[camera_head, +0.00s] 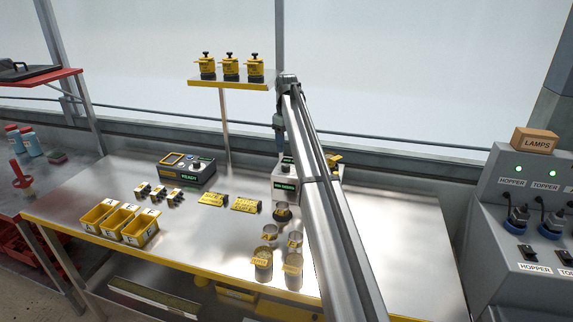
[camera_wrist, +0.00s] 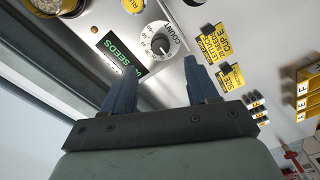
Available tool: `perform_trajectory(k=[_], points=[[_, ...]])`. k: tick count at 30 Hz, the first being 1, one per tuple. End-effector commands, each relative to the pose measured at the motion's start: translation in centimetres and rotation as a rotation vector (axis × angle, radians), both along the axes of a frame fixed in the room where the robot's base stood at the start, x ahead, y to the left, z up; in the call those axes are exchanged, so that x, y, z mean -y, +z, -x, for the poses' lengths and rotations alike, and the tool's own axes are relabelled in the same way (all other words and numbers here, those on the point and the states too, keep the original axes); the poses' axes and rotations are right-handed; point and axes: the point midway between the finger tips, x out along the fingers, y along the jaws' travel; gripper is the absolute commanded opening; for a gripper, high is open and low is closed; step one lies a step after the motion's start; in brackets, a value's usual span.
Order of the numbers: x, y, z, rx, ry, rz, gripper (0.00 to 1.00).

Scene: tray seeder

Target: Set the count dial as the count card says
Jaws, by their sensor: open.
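The count dial (camera_wrist: 160,42) is a white disc marked COUNT with a dark knob, on the face of the seeder; its setting is too small to read. Beside it a green display (camera_wrist: 121,52) shows SEEDS, its figure not clearly legible. My gripper (camera_wrist: 160,66) is open and empty, its two blue-grey fingers pointing toward the panel, one on each side of the dial in the picture; I cannot tell the gap in depth. A yellow card (camera_wrist: 217,44) seems to read LETTUCE, a seed count and CUP E; the figure is unclear. The seeder's display also shows in the head view (camera_head: 284,187).
A second yellow card (camera_wrist: 231,77) lies nearby. In the head view, a READY box (camera_head: 188,172), yellow bins (camera_head: 139,231) and several clear cups (camera_head: 263,258) stand on the steel table (camera_head: 200,238). A yellow shelf (camera_head: 232,85) holds 3 canisters. A lamp console (camera_head: 500,205) stands right.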

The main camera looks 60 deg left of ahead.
Motion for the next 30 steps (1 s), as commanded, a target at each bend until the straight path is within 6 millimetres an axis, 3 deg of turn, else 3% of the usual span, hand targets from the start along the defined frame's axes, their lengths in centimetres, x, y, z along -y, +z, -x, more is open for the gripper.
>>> perform_trajectory(k=[6,15,30], points=[[0.1,-4.0,0.1,-0.001,0.000,0.001,0.59],[0.0,-7.9,0.0,0.000,0.000,0.000,0.59],[0.0,-8.9,0.0,0.001,0.000,-0.001,0.59]])
